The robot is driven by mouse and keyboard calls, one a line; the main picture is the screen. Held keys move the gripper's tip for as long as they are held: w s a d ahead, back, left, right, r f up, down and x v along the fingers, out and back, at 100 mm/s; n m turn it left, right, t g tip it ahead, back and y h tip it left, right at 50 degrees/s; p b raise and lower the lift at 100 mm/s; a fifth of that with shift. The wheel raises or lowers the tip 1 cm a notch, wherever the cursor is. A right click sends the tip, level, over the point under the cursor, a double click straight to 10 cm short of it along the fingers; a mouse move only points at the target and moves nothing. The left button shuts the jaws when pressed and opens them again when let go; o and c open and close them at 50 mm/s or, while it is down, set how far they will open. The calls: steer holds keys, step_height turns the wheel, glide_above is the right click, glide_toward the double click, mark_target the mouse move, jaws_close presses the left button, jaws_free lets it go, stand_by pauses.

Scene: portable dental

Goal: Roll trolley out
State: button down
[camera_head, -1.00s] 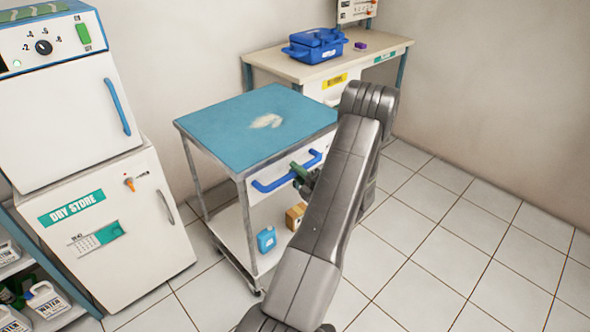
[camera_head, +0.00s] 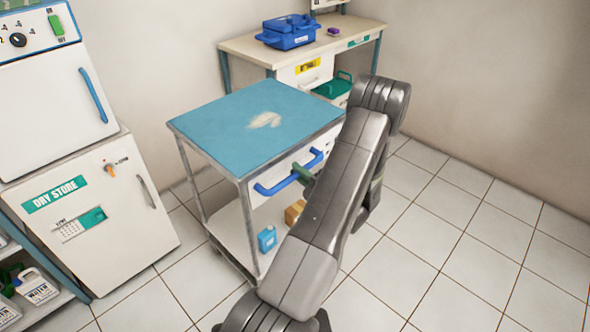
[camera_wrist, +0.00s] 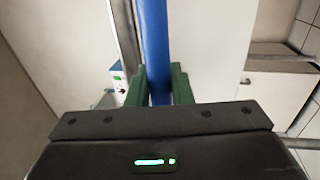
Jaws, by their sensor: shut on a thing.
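The trolley (camera_head: 215,115) has a blue top with a pale smudge, a grey metal frame, a white drawer front and a lower shelf. A blue handle (camera_head: 270,187) runs across its drawer front. My gripper (camera_head: 301,174) is at the right part of this handle, partly hidden by my arm. In the wrist view the green fingers (camera_wrist: 160,84) stand on both sides of the blue handle (camera_wrist: 155,40) and are shut on it. A blue container (camera_head: 267,239) and a brown box (camera_head: 294,212) sit on the lower shelf.
A bench (camera_head: 240,43) with a blue case (camera_head: 289,33) stands behind the trolley, with a green-lidded bin (camera_head: 334,87) beneath. The dry store cabinet (camera_head: 95,245) stands to the left. Tiled floor (camera_head: 440,235) is clear at the right and front.

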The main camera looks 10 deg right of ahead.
steer(key=shift+s+f, duration=0.15)
stand_by(0.3)
steer(key=c, duration=1.3)
jaws_free()
steer(key=shift+s+d, duration=0.1)
steer(key=shift+d, duration=0.1)
steer(key=v, duration=1.3)
steer(key=shift+s+d, duration=0.2)
steer(key=shift+s, duration=0.1)
steer(key=x, duration=1.4)
steer(key=shift+w, duration=0.1)
